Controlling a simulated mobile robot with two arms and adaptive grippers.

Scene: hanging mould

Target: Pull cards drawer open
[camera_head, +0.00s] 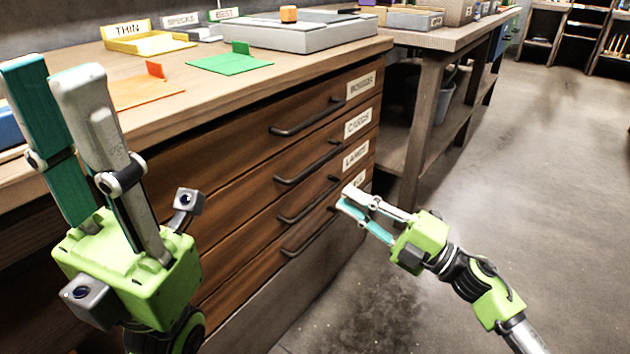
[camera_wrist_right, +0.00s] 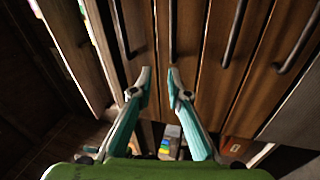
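The cards drawer (camera_head: 240,185) is the second from the top in the wooden cabinet, with a white "CARDS" label (camera_head: 358,123) at its right end. It looks shut, flush with its neighbours. Its dark bar handle (camera_head: 308,165) is clear of both grippers; in the right wrist view the handle (camera_wrist_right: 172,30) lies beyond the fingertips. My right gripper (camera_head: 348,199) is in front of the cabinet's lower right, open and empty; its parted fingers show in the wrist view (camera_wrist_right: 158,82). My left gripper (camera_head: 48,75) points up at the left, fingers apart and empty.
Other labelled drawers with similar handles lie above and below: top handle (camera_head: 308,118), third (camera_head: 308,203), bottom (camera_head: 308,236). The worktop (camera_head: 190,90) bears a grey tray (camera_head: 310,38), a green card (camera_head: 228,64) and an orange card (camera_head: 135,93). Floor (camera_head: 500,200) at right is clear.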

